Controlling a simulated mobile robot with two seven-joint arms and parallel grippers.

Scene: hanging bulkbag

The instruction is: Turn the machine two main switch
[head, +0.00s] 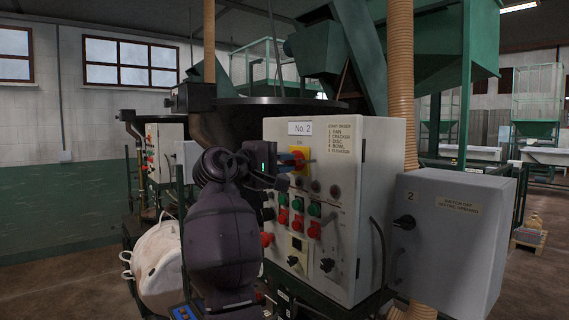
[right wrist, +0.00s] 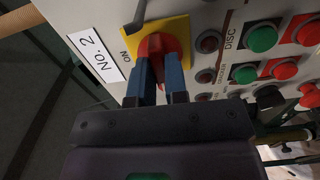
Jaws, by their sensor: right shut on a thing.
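The machine two control box is a light cabinet (head: 345,150) labelled "No. 2" in the head view. Its main switch (head: 302,158) is a red knob on a yellow plate near the top, partly behind my gripper. In the right wrist view the red switch (right wrist: 158,46) sits on its yellow plate (right wrist: 183,28), with "ON" printed beside it. My right gripper (right wrist: 160,80) has its two blue fingers closed on the red knob's handle, one on each side. It also shows in the head view (head: 284,178), reaching in from the front. My left gripper is not in view.
Green and red push buttons (head: 298,204) and black knobs sit below the switch. A grey box (head: 445,240) marked "2" with a black rotary handle stands at right. A whitish bag (head: 155,265) hangs at left, near another control panel (head: 163,150).

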